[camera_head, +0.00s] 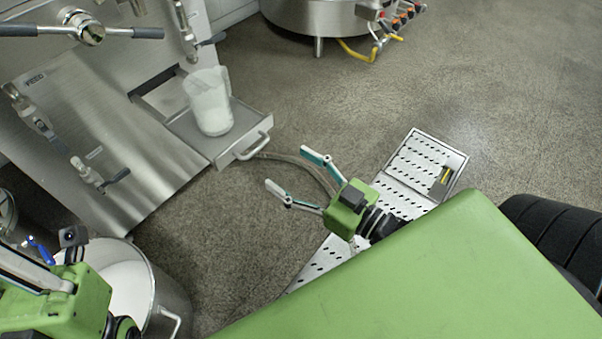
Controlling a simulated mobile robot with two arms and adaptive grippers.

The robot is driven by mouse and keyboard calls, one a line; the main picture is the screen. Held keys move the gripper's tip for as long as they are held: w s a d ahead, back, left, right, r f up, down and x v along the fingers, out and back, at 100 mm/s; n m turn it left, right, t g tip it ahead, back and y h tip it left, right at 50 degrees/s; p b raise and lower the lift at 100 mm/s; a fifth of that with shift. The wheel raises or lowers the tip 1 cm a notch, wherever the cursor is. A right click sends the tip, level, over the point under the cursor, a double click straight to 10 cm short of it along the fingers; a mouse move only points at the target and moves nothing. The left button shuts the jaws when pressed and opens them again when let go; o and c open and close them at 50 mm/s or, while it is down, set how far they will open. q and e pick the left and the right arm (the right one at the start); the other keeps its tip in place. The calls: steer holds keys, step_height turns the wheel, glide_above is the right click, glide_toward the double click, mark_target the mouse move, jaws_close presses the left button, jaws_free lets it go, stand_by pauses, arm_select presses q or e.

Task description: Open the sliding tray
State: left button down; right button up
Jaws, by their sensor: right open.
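The sliding tray (245,122) is a flat metal shelf with a bar handle (252,146) on its front edge. It sticks out of the slot in the steel machine panel (100,140). A clear jug (208,102) with white content stands on it. My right gripper (288,170) is open and empty, its two fingers spread toward the tray, to the right of and below the handle and apart from it. My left gripper (38,262) is at the lower left, partly cut off by the frame edge; its fingertips are not clear.
A steel pot (165,290) with white content stands at the lower left near my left gripper. A perforated metal plate (425,160) lies under my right arm. A round steel vessel (315,18) with a yellow hose (358,52) stands at the top. Open floor lies right of the tray.

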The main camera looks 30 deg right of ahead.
steer(key=shift+v, duration=1)
